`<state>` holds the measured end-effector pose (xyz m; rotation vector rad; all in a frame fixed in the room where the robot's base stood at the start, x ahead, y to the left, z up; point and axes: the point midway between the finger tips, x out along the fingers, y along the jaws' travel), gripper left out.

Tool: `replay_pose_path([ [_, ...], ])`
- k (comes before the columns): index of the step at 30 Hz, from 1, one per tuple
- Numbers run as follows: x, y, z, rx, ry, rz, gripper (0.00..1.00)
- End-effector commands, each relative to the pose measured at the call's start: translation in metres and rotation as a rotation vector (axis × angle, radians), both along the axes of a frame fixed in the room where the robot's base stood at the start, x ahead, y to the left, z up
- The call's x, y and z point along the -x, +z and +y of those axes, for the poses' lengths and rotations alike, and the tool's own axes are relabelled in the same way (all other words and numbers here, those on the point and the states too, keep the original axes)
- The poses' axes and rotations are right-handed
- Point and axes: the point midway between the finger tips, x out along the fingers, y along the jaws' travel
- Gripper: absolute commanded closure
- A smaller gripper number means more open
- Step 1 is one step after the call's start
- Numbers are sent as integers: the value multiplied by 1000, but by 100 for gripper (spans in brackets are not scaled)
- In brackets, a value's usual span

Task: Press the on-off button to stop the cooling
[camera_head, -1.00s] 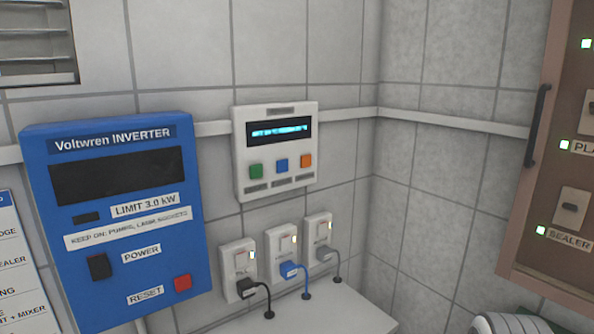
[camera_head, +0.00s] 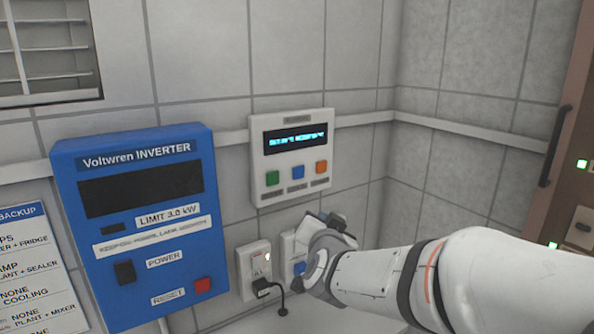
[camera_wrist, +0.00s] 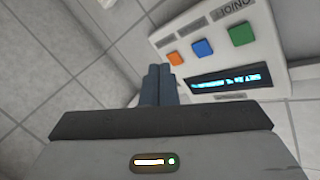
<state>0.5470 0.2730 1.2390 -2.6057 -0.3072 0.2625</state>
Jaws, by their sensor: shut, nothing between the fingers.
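A white control box (camera_head: 294,190) hangs on the tiled wall in the head view. It has a dark display (camera_head: 295,138) with lit cyan text too blurred to read. Below the display are a green button (camera_head: 272,178), a blue button (camera_head: 297,172) and an orange button (camera_head: 321,166). In the wrist view the box is rotated, with the green button (camera_wrist: 242,35) at the right and the orange one (camera_wrist: 175,58) nearest my fingers. My gripper (camera_wrist: 158,72) is shut and empty, beside the box's orange end. In the head view my gripper (camera_head: 328,222) is just below the box.
A blue inverter (camera_head: 140,285) with POWER and RESET controls hangs to the left. A socket with a black plug (camera_head: 253,268) is below the box; my arm partly hides another socket (camera_head: 290,246). A brown panel (camera_head: 578,110) stands at the right.

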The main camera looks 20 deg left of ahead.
Motion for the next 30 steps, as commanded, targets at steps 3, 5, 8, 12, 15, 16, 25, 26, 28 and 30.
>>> replay_pose_path([
  [3,0,23,31,-79,-72,-112,100],
  [5,2,30,40,-108,-108,-157,100],
  [8,6,37,48,-139,-157,-210,100],
  [12,9,42,52,-159,-191,-246,100],
  [15,10,42,52,-162,-196,-250,100],
  [16,10,42,52,-162,-196,-250,100],
  [25,8,43,54,-161,-195,-249,100],
  [26,7,43,55,-161,-195,-249,100],
  [28,3,44,60,-161,-195,-249,100],
  [30,-2,44,66,-159,-195,-248,100],
])
